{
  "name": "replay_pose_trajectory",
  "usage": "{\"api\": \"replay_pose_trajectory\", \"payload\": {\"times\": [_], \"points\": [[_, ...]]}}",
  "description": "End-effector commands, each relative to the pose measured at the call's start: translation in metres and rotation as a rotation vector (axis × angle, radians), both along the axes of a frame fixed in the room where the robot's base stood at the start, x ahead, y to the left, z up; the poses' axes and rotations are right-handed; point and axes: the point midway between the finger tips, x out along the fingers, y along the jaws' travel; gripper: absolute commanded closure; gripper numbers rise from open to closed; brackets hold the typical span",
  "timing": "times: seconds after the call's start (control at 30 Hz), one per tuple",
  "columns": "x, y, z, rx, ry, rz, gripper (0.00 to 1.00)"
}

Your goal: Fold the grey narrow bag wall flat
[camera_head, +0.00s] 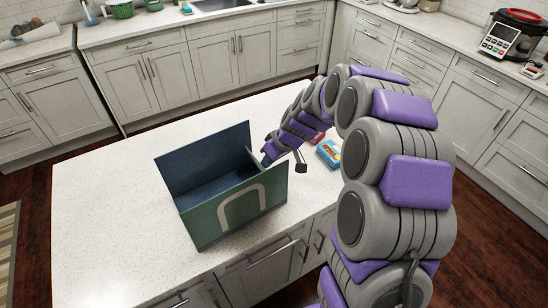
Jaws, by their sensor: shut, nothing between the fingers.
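An open-topped bag (215,215) stands upright on the white island counter, with a green front, a grey arch-shaped handle and a dark blue back panel. The grey narrow wall (254,160) is at the bag's right end, seen as a thin light strip between the front and back panels; most of it is hidden. My gripper (268,157) is at the upper part of that right end, close to the grey wall. It is shut and empty. I cannot tell whether it touches the wall.
A blue and yellow packet (329,153) and a partly hidden reddish item (319,138) lie on the counter right of the bag, near my arm. The island counter (110,220) is clear left of the bag. Its front edge runs close to the bag.

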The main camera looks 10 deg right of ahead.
Motion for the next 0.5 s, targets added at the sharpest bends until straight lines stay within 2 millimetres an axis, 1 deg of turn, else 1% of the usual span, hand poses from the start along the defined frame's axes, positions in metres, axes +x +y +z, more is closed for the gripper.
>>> {"api": "replay_pose_trajectory", "payload": {"times": [0.03, 0.3, 0.37, 0.5], "points": [[-0.003, 0.006, 0.001, -0.036, -0.013, 0.006, 1.0], [-0.01, 0.024, -0.001, -0.22, -0.086, 0.006, 1.0], [-0.012, 0.028, -0.002, -0.253, -0.096, 0.007, 1.0], [-0.013, 0.033, -0.005, -0.25, -0.098, 0.001, 1.0]]}}
